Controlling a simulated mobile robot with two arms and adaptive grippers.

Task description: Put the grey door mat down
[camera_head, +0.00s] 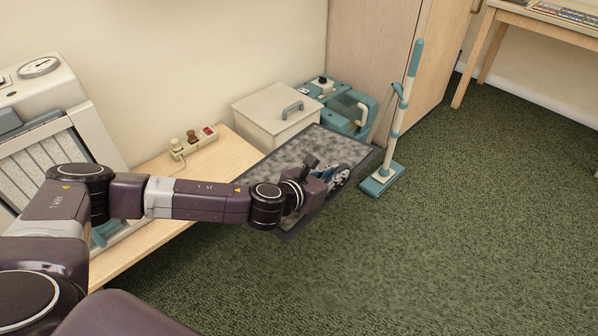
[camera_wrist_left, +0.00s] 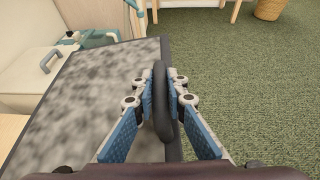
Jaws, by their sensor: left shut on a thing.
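The grey door mat (camera_head: 308,150) has a mottled grey face and a dark border. In the head view it is beyond my left gripper (camera_head: 335,178), beside the wooden bench and in front of the white box. In the left wrist view the mat (camera_wrist_left: 85,105) fills the left side. The gripper and arm hide part of the mat in the head view. I cannot tell whether the mat touches the floor. My right gripper is not in view.
A low wooden bench (camera_head: 222,160) carries a small power strip (camera_head: 193,143). A white lidded box (camera_head: 272,117) and a teal machine (camera_head: 357,110) stand behind the mat. A teal upright sweeper (camera_head: 382,178) stands close to its right. Green carpet (camera_head: 450,240) is clear at the right.

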